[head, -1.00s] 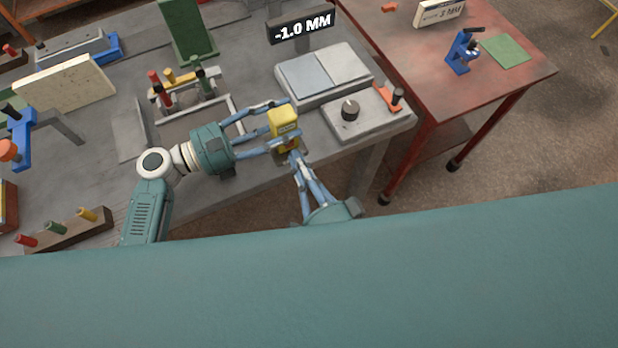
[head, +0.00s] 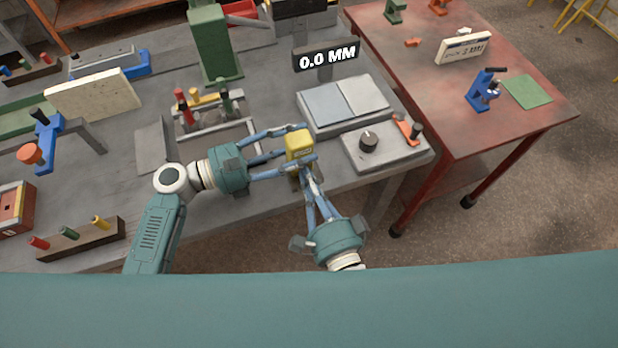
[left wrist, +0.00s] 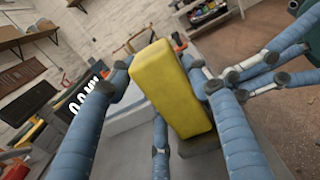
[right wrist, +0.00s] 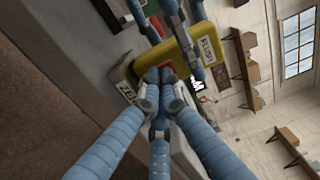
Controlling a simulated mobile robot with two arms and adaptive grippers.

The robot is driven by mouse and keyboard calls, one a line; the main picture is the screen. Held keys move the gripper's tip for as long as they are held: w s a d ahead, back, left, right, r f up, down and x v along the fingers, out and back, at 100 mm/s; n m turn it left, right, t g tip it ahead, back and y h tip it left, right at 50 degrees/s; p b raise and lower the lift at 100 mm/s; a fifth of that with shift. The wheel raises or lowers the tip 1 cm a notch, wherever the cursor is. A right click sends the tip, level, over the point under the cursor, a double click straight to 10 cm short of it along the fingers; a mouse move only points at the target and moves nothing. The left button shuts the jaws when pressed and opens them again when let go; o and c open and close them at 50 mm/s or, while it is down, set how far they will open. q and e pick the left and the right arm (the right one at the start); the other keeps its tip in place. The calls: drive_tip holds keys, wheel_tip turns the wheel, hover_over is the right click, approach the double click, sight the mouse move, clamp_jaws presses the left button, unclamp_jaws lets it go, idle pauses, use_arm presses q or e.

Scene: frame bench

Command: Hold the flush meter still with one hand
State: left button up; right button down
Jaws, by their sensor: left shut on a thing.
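The flush meter (head: 299,140) is a small yellow block held above the front edge of the grey bench. My left gripper (head: 304,149) is shut on it, with fingers on two sides; the block fills the middle of the left wrist view (left wrist: 172,88). My right gripper (head: 308,174) comes from below, its fingers closed together. In the right wrist view its tips (right wrist: 158,80) are at a red part of the meter (right wrist: 184,48), beside a label starting "ZE"; contact is hard to tell. The display sign (head: 327,57) reads 0.0 MM.
A grey two-tone plate block (head: 345,102) and a base with a black knob (head: 368,141) stand just right of the meter. A frame with coloured clamps (head: 205,105) lies to its left. A red table (head: 430,90) stands on the right.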

use_arm(q)
drive_tip(key=shift+s+d+g, duration=0.3)
drive_tip(key=shift+s+d, duration=0.1)
drive_tip(key=shift+s, duration=0.2)
use_arm(e)
drive_tip(key=shift+r, duration=0.15)
use_arm(q)
drive_tip(key=shift+w+a, duration=0.15)
drive_tip(key=shift+w, duration=0.1)
use_arm(e)
drive_tip(key=v, duration=1.4)
use_arm(q)
drive_tip(key=o, duration=1.3)
drive_tip(key=shift+o, duration=0.2)
drive_tip(key=v, duration=1.2)
drive_tip(key=shift+f, duration=0.15)
drive_tip(key=shift+s+f, duration=0.1)
drive_tip(key=shift+s, duration=0.05)
